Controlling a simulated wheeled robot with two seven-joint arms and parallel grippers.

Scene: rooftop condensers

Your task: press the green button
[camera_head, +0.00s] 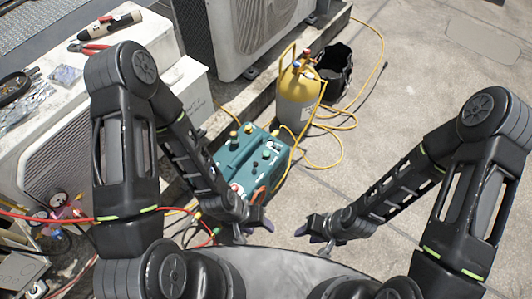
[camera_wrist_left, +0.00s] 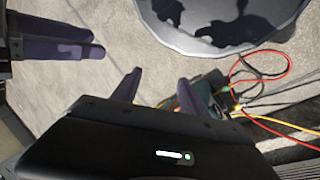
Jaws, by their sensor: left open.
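A teal-green machine (camera_head: 243,158) with black knobs and hose fittings sits on the ground in the middle of the head view, partly hidden by my left arm. My left gripper (camera_head: 254,227) is open and empty, just in front of the machine's near side and apart from it. In the left wrist view, its two dark purple fingers (camera_wrist_left: 158,92) are spread, with a bit of teal behind the right one. My right gripper (camera_head: 314,231) looks open and empty, to the right over bare ground.
A yellow gas cylinder (camera_head: 296,98) and a black bucket (camera_head: 335,68) stand behind the machine, with yellow hoses on the ground. Condenser units (camera_head: 243,35) stand at the back and left. Red and green hoses (camera_head: 208,238) run near my left gripper. The right ground is clear.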

